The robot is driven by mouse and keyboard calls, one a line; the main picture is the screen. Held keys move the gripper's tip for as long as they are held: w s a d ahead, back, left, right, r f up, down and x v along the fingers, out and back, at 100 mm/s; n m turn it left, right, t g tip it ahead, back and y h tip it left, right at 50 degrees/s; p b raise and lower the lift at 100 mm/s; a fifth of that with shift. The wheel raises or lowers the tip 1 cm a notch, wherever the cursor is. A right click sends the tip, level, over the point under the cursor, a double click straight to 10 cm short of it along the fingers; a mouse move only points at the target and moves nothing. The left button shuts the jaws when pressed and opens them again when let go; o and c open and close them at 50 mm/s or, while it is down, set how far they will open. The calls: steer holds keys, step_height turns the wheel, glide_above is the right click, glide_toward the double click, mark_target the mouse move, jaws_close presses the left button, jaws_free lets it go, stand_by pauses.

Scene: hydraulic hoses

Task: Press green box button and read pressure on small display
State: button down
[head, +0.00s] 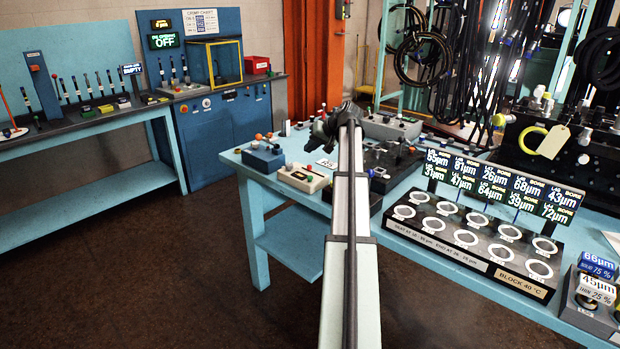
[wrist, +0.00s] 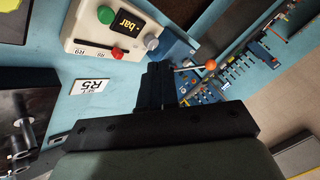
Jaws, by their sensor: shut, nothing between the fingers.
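A cream box (wrist: 105,32) lies at the top of the wrist view, with a green button (wrist: 106,14), a red button (wrist: 117,53) and a grey knob (wrist: 151,42). Its small dark display (wrist: 127,22) shows yellow "bar"; I cannot make out a number. The box carries an R9 label. In the head view this cream box (head: 303,180) stands at the bench's left corner, left of my arm. My gripper (wrist: 160,68) is shut and empty, beside the box's lower right corner and apart from the green button. In the head view, my gripper's fingertips are hard to make out.
A blue box (head: 264,160) with an orange-ball lever (wrist: 211,65) stands beside the cream box. An R5 card (wrist: 90,86) lies on the bench. A black block with white rings (head: 465,238) and lit displays fills the bench's right. Bare bench shows around the card.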

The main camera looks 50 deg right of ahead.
mark_target(310, 177)
steer(key=shift+s+d+r, duration=0.2)
steer(key=shift+d+r, duration=0.05)
steer(key=shift+r, duration=0.25)
steer(key=shift+f, duration=0.2)
steer(key=shift+f, duration=4.25)
steer(key=shift+f, duration=0.2)
steer(key=shift+f, duration=0.25)
steer(key=shift+f, duration=0.5)
steer(key=shift+r, duration=0.95)
steer(key=shift+r, duration=0.1)
